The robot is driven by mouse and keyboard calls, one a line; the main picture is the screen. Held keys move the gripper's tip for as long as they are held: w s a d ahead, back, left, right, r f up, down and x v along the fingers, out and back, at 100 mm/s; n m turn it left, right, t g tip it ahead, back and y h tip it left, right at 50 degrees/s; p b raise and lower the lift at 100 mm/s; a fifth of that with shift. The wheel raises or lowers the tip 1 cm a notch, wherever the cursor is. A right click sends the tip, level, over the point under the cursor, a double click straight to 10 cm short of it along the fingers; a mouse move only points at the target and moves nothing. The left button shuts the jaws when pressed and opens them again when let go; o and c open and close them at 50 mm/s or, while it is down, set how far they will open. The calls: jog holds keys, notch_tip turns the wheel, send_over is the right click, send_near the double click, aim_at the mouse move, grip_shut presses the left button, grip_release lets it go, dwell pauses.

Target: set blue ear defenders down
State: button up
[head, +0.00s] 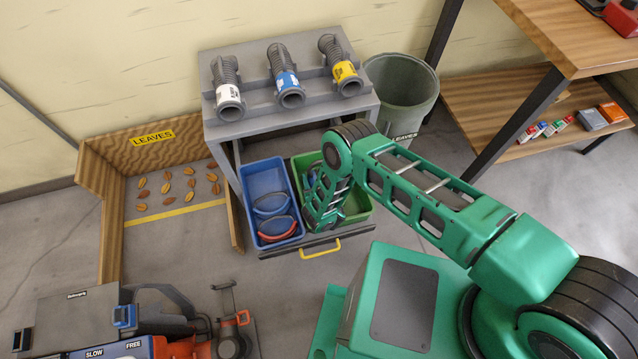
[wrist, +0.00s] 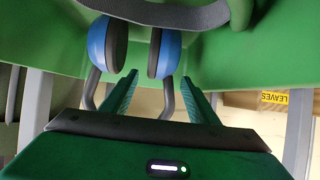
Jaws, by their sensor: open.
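The blue ear defenders, with two blue cups (wrist: 165,53) and a dark band, show at the top of the wrist view against the green tray's walls. In the head view, the green tray (head: 358,203) sits in the open drawer, and my arm hides most of its inside. A bit of the blue ear defenders (head: 312,172) shows beside the arm. My gripper (head: 322,218) points down into the green tray. In the wrist view its fingers (wrist: 158,78) are apart, with the cups just beyond the tips. I cannot tell whether they touch.
A blue tray (head: 256,180) with dark and red-edged items stands left of the green one. The drawer has a yellow handle (head: 320,249). Several hoses (head: 286,75) lie on the grey cabinet above. A bin (head: 402,95) and a wooden workbench (head: 560,50) stand right.

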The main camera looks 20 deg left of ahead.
jog(key=v, duration=1.1)
jog(key=shift+r, duration=0.6)
jog(key=shift+s+d, duration=0.1)
jog(key=shift+d, duration=0.05)
dwell(0.4)
